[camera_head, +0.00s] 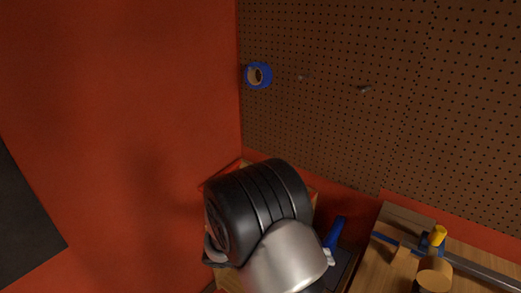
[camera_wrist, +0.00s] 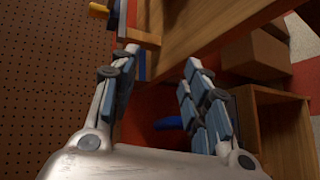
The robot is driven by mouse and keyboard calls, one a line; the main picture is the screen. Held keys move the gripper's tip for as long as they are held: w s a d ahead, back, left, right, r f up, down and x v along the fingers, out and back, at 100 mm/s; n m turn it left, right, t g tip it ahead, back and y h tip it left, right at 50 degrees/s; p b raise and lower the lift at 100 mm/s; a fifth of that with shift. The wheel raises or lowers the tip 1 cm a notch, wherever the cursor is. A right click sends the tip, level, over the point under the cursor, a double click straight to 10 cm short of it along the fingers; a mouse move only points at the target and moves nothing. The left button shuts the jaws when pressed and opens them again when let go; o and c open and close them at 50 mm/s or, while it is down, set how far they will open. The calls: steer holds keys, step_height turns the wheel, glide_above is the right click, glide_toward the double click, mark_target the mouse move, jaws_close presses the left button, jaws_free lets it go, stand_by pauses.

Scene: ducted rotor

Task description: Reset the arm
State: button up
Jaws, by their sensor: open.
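My gripper (camera_wrist: 160,60) shows in the wrist view with its two jointed, blue-padded fingers spread apart and nothing between them. Its pale metal body fills the bottom of that view. In the head view, a large black ribbed cylinder and a silver rounded part, which appear to be my arm's end, stand at the lower middle. The fingers are hidden there.
A pegboard (camera_head: 340,130) holds a blue tape roll (camera_head: 258,75). A wooden bench (camera_head: 470,258) with a bar clamp (camera_head: 480,270) lies at lower right. A blue-handled tool (camera_head: 335,232) lies near my arm. The wrist view shows a wooden box (camera_wrist: 275,98) and a brown box (camera_wrist: 255,55).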

steer(key=s+r+m+t+y, duration=0.2)
steer(key=s+r+t+y, duration=0.2)
steer(key=s+r+y, duration=1)
steer(key=s+r, duration=0.2)
steer(key=s, duration=0.3)
steer(key=shift+r, duration=0.3)
